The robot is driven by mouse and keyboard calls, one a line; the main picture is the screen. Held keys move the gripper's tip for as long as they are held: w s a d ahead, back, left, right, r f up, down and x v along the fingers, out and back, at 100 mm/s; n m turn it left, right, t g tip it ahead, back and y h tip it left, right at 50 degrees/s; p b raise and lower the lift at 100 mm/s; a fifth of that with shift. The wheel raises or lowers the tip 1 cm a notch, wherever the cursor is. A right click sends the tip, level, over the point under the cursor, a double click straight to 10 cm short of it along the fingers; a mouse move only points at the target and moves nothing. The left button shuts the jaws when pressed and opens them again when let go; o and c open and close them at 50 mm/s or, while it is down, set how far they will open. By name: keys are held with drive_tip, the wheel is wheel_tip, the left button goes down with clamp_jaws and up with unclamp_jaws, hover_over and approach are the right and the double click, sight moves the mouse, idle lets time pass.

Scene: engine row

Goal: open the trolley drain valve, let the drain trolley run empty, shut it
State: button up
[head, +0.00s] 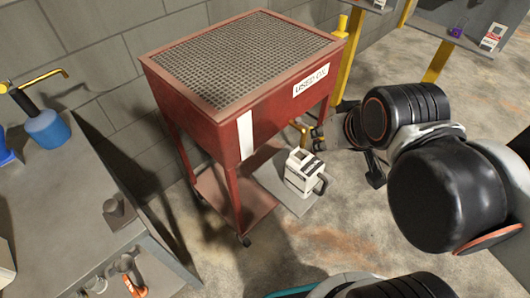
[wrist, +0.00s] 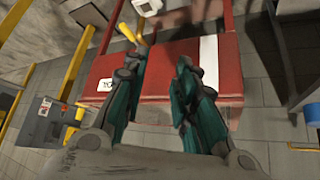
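The drain trolley (head: 240,120) is a red tank on legs with a grated top and a "USED OIL" label; it also shows in the wrist view (wrist: 232,70). A plain white strip (head: 246,134) runs down its front; I can make out no level on it. The yellow drain valve (head: 303,131) sits low under the front; its yellow parts also show in the wrist view (wrist: 128,33). I cannot tell whether it is open or shut. My gripper (wrist: 160,62) is open and empty, its left fingertip close to the valve. In the head view my gripper (head: 318,138) is small beside the valve.
A white jug (head: 302,174) stands on a pale plate (head: 286,198) on the floor below the valve. A grey bench (head: 50,190) with cups and a blue pump bottle (head: 46,128) is at left. Yellow posts (head: 346,62) stand behind at right.

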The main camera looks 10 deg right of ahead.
drive_tip(key=o, duration=0.3)
drive_tip(key=w+d+n+g+p, duration=0.2)
drive_tip(key=w+d+g, duration=0.15)
drive_tip(key=w, duration=0.55)
drive_tip(key=w+d+n+g+p, duration=0.2)
drive_tip(key=w+d+n+g, duration=0.15)
drive_tip(key=w, duration=0.65)
drive_tip(key=w+d+f+n+g+y+p, duration=0.15)
drive_tip(key=w+d+f, duration=0.3)
drive_tip(key=f, duration=0.45)
drive_tip(key=f+b, duration=0.1)
drive_tip(key=f, duration=0.3)
drive_tip(key=a+f+b, duration=0.1)
drive_tip(key=f+b, duration=0.1)
drive_tip(key=f, duration=0.2)
drive_tip(key=a+f+b, duration=0.1)
drive_tip(key=f, duration=0.4)
drive_tip(key=shift+s+a+f, duration=0.1)
drive_tip(key=shift+s+a, duration=0.05)
drive_tip(key=shift+s, duration=0.2)
drive_tip(key=shift+c, duration=0.3)
clamp_jaws()
